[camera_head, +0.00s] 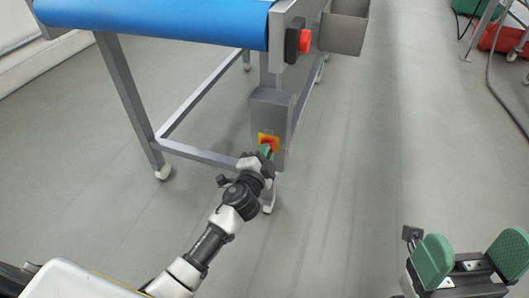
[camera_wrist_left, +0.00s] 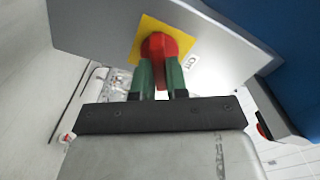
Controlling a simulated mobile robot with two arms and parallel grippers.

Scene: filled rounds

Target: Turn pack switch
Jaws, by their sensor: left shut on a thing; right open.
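The pack switch is a red knob (camera_wrist_left: 158,46) on a yellow plate (camera_wrist_left: 148,27), on the side of a grey box (camera_head: 270,108) fixed to the leg of the conveyor frame. In the left wrist view my left gripper's (camera_wrist_left: 160,78) green fingers are shut on the red knob, one on each side. A small label with dark letters sits right of the plate. My right gripper (camera_head: 470,262) is open and empty at the lower right, its green pads wide apart.
A conveyor with a blue belt (camera_head: 165,20) stands on a wheeled metal frame. A red button (camera_head: 305,41) and a grey bin (camera_head: 344,27) are above the switch box. Red and green crates (camera_head: 503,38) and a cable lie at the far right. The floor at centre right is clear.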

